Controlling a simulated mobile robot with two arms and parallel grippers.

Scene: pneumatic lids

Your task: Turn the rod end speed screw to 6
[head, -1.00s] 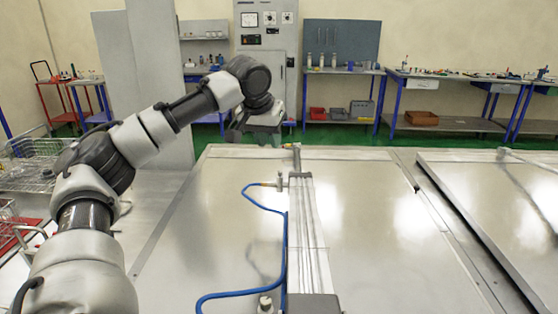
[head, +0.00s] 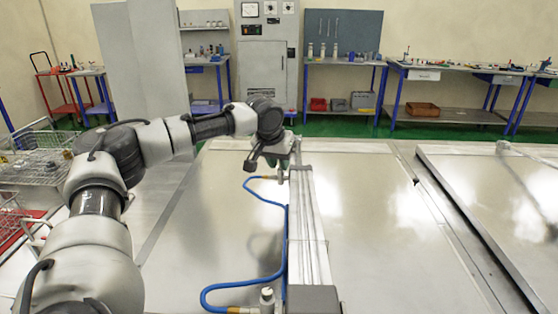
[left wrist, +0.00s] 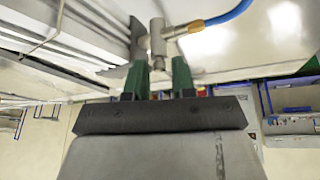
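The pneumatic cylinder (head: 312,235) lies lengthwise on a metal lid. Its far, rod end carries a small metal fitting (head: 280,176) with a brass connector and blue hose. My left gripper (head: 272,158) is at this far fitting. In the left wrist view the fitting (left wrist: 157,40) shows close up, and its narrow screw end (left wrist: 157,66) reaches between the two green fingers of the left gripper (left wrist: 157,76). The fingers stand apart, with a gap visible on both sides of the screw. No scale number is readable. My right gripper is not in view.
A second fitting (head: 267,296) stands at the cylinder's near end, also on the blue hose (head: 245,277). A second lid (head: 500,190) lies to the right across a narrow gap. Wire baskets (head: 40,160) stand at the left. Workbenches line the back wall.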

